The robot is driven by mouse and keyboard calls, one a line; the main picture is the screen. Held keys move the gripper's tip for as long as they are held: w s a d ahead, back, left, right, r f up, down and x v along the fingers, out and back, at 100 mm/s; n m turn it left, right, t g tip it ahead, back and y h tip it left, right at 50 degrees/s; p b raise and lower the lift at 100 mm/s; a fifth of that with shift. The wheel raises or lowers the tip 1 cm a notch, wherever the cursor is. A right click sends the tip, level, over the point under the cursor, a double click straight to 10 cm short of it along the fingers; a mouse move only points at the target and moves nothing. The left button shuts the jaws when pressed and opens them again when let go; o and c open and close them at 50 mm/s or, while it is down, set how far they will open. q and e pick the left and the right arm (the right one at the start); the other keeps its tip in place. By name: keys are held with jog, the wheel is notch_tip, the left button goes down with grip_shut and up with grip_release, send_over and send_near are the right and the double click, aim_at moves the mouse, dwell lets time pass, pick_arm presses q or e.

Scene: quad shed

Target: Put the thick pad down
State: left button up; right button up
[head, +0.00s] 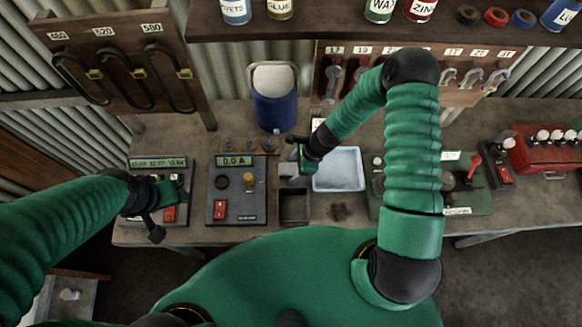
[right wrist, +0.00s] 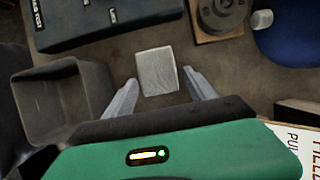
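The thick pad, a pale grey block (right wrist: 158,70), shows between the fingertips of my right gripper (right wrist: 162,77) in the right wrist view. The fingers stand apart, one on each side of it, with a narrow gap at the right finger. The pad appears to lie on the bench top, beside an open dark box. In the head view my right gripper (head: 291,171) points down just behind that box, and I cannot separate the pad from the fingers there. My left gripper (head: 154,226) is over the left meter's front; its fingers are unclear.
The open dark box (head: 294,222) is close to the right gripper, with a grey tray (head: 339,184) to its right. A meter reading 0.0 A (head: 236,208) stands left. A blue bin (head: 274,112) is behind. Shelves with jars (head: 380,9) overhang the bench.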

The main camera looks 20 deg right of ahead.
jog(key=shift+o, duration=0.2)
jog(key=shift+d+f, duration=0.15)
jog(key=shift+d, duration=0.7)
jog(key=shift+a, duration=0.2)
jog(key=shift+a+r, duration=0.1)
jog(key=shift+r, duration=0.25)
jog(key=b+v, duration=0.1)
jog(key=v, duration=0.4)
jog(key=shift+w+r, duration=0.15)
jog(key=shift+r, duration=0.05)
jog(key=s+d+r+n+t+h, duration=0.15)
jog(key=s+r+n, duration=0.35)
jog(key=r+n, duration=0.5)
jog(key=s+d+r+n+h, duration=0.1)
jog(key=s+r+n+h, duration=0.3)
jog(key=r+n, duration=0.55)
pick_arm(q)
jog(key=s+b+x, duration=0.2)
jog(key=b+x, duration=1)
jog(key=shift+s+d+f, duration=0.25)
jog(key=shift+d+f, duration=0.2)
jog(key=shift+f, duration=0.05)
pick_arm(e)
notch_tip(320, 180, down, 13)
jog(key=n+y, duration=0.1)
jog(key=shift+w+d+n, duration=0.15)
jog(key=shift+d+n, duration=0.1)
jog(key=shift+n, duration=0.1)
